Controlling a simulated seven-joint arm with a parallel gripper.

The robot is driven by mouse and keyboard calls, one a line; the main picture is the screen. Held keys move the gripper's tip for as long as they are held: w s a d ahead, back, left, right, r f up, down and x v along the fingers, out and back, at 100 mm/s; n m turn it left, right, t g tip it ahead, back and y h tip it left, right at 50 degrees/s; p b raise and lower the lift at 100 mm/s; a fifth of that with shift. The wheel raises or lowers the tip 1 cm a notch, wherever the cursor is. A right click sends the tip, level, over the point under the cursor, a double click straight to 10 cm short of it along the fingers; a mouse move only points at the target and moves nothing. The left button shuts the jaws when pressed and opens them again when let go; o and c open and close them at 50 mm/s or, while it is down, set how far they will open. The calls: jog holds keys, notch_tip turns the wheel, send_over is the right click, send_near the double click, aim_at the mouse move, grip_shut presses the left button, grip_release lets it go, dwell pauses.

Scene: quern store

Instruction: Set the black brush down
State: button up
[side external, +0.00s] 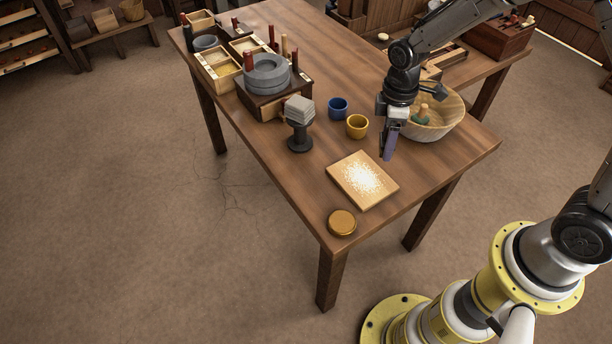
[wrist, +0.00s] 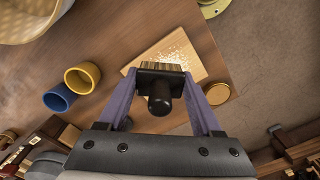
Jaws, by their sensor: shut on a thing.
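The black brush (wrist: 159,98) shows in the wrist view, with a stubby black handle toward the camera and tan bristles pointing away. My gripper (wrist: 158,77) is shut on it, one purple finger on each side of its black block. In the side view my gripper (side external: 387,156) hangs over the table by the right corner of a pale board (side external: 340,172) scattered with white grains. The brush cannot be made out there. Whether its bristles touch anything is unclear.
A blue cup (side external: 338,107) and a yellow cup (side external: 357,126) stand left of my gripper. A wooden bowl (side external: 447,128) is behind it to the right. A round brass-coloured lid (side external: 342,223) lies near the front corner. A black stand (side external: 300,140) and grey quern (side external: 267,75) are further left.

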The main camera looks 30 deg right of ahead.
jog(key=s+a+r+n, duration=0.2)
jog(key=s+a+n, duration=0.1)
jog(key=a+n, duration=0.5)
jog(key=a, duration=0.2)
jog(key=shift+a+r, duration=0.35)
jog(key=shift+a, duration=0.05)
jog(key=shift+s, duration=0.1)
send_over(304, 180)
jog(key=f, duration=0.9)
jog(key=shift+s+d, duration=0.15)
jog(key=shift+s, duration=0.15)
jog(key=shift+w+f, duration=0.2)
jog(key=shift+f, duration=0.7)
jog(key=shift+w+f, duration=0.2)
jog(key=shift+f, duration=0.7)
jog(key=shift+f, duration=0.2)
jog(key=o, duration=1.3)
jog(key=shift+o, duration=0.2)
